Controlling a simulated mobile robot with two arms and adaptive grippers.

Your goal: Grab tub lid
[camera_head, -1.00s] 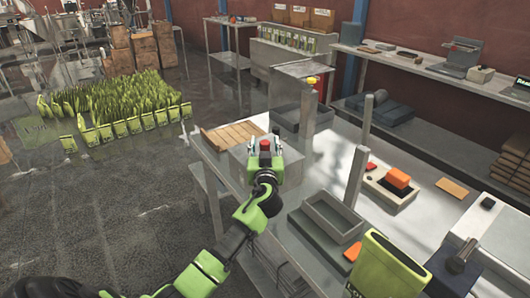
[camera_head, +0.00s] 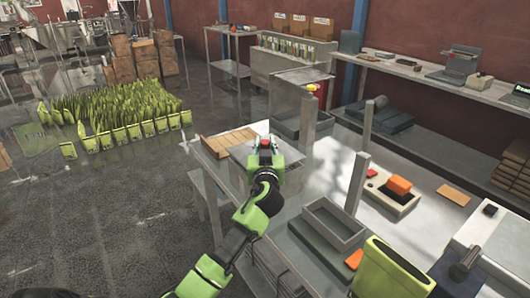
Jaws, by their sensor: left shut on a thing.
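My left gripper (camera_head: 265,143) reaches from the lower left over the table, at a grey box-shaped tub (camera_head: 238,154). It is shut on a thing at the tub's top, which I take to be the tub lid. My gripper and wrist hide most of that grip, so I cannot tell whether the lid is raised or still resting on the tub. My right gripper is not in view.
An open grey tray (camera_head: 334,224) and an upright grey post (camera_head: 357,180) stand to the right. A device with an orange top (camera_head: 398,186) sits farther right. A green bag (camera_head: 389,270) is in front.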

